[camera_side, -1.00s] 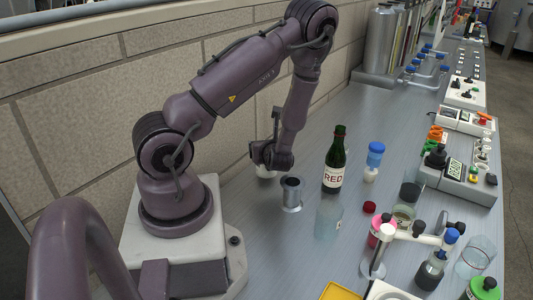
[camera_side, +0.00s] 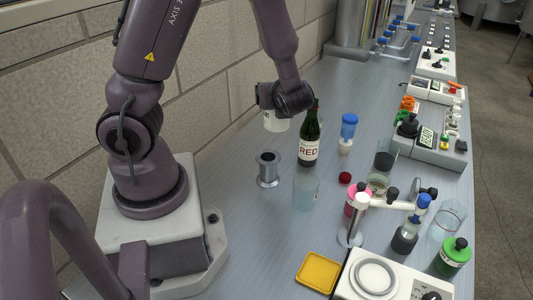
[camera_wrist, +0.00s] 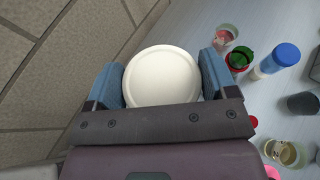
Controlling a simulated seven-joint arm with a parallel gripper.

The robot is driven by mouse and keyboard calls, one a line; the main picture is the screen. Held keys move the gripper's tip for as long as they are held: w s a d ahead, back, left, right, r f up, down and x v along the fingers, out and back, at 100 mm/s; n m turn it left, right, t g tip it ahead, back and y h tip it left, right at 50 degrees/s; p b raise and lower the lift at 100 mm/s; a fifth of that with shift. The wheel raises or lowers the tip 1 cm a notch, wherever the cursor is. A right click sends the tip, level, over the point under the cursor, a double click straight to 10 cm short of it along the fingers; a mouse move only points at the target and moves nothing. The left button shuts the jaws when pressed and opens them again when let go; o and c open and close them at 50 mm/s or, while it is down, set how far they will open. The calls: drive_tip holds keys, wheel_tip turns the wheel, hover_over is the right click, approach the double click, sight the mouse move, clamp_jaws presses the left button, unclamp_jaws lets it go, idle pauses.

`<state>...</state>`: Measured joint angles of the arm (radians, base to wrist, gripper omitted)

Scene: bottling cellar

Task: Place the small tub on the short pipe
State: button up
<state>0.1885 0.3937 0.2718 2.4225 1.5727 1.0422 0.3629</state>
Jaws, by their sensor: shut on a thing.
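The small tub, white with a pale round lid, is in my gripper (camera_side: 275,110). In the side view the tub (camera_side: 276,122) hangs below the jaws, above the bench and left of the wine bottle. In the wrist view its lid (camera_wrist: 162,78) lies between the two blue-grey fingers of my gripper (camera_wrist: 163,88), which are shut on its sides. The short pipe (camera_side: 268,172), a grey metal tube with flanged ends, stands upright on the bench, lower in the side picture than the tub. Its open top is empty. I cannot make out the pipe in the wrist view.
A green wine bottle (camera_side: 309,140) stands close right of my gripper. A clear glass (camera_side: 306,190) stands right of the pipe. A blue-capped bottle (camera_side: 348,128), a red cap (camera_side: 345,178) and a yellow tray (camera_side: 318,273) lie further right and front. The brick wall (camera_side: 225,100) bounds the left.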

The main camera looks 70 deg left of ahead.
sight(268, 126)
drive_tip(key=shift+s+d+r+n+g, duration=0.1)
drive_tip(key=shift+s+d+n+g, duration=0.35)
drive_tip(key=shift+s, duration=0.2)
drive_tip(key=shift+s+d+n+g, duration=0.25)
drive_tip(key=shift+s+d+g, duration=0.1)
drive_tip(key=shift+s+d, duration=0.2)
wheel_tip(268, 126, down, 3)
drive_tip(key=shift+s+a+f, duration=0.1)
drive_tip(key=shift+s, duration=0.05)
drive_tip(key=shift+f, duration=2.15)
drive_tip(key=shift+f, duration=0.15)
drive_tip(key=o, duration=1)
drive_tip(key=v, duration=1.2)
drive_tip(key=s+d+r+n+t+h, duration=0.1)
drive_tip(key=s+r+n+t+h, duration=0.1)
drive_tip(key=r+n+h, duration=0.2)
drive_tip(key=s+d+r+n+t+h, duration=0.1)
drive_tip(key=s+d+r+n+h, duration=0.1)
drive_tip(key=r+n+h, duration=0.3)
drive_tip(key=s+d+r+n+t+h, duration=0.1)
drive_tip(key=r+n+t+h, duration=0.1)
drive_tip(key=r+n+h, duration=0.2)
drive_tip(key=shift+s+d+r+n+t, duration=0.2)
drive_tip(key=shift+r+n, duration=0.6)
drive_tip(key=shift+n, duration=0.45)
drive_tip(key=shift+s+d+r+n+t, duration=0.1)
drive_tip(key=shift+s+r+n, duration=0.1)
drive_tip(key=shift+r+n, duration=0.8)
